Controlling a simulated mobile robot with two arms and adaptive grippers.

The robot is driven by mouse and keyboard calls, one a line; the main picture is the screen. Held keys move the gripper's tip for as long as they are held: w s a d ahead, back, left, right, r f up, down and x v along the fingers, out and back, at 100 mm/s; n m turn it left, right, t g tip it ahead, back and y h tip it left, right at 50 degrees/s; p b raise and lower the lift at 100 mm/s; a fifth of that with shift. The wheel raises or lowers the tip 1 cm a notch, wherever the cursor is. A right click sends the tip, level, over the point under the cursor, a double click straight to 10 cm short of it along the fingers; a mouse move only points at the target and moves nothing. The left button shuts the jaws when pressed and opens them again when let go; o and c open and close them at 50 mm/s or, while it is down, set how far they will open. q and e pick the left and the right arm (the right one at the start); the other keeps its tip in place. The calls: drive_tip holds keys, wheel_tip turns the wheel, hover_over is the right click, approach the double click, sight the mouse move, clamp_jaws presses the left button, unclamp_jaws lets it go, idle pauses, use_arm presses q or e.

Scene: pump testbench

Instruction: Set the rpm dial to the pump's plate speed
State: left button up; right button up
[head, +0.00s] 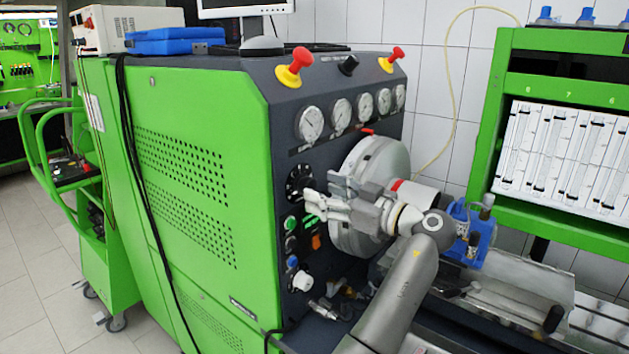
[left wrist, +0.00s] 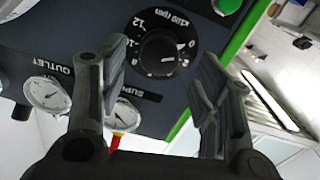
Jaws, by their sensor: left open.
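The rpm dial (head: 295,183) is a round black knob with a white scale on the dark front panel of the green test bench. In the left wrist view, the dial (left wrist: 162,52) shows upside down with its "x100 rpm" marking; I cannot read its setting surely. My left gripper (head: 319,197) is in front of the panel, just right of the dial and partly over it. In the left wrist view, its open fingers (left wrist: 163,62) stand either side of the dial, with nothing between them. Contact cannot be told. No readable pump plate shows. My right gripper is not in view.
Several gauges (head: 340,113) line the panel above. Red knobs (head: 295,66) stand on top. A green button (head: 290,223) and other controls sit below the dial. A large grey disc (head: 370,155) is close behind my left gripper. A blue unit (head: 470,235) stands right.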

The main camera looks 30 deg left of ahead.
sight(312, 188)
use_arm(q)
drive_tip(key=shift+w+a+p, duration=0.15)
drive_tip(key=shift+a+p, duration=0.3)
drive_tip(key=shift+a, duration=1.2)
drive_tip(key=c, duration=1)
drive_tip(key=shift+c, duration=0.2)
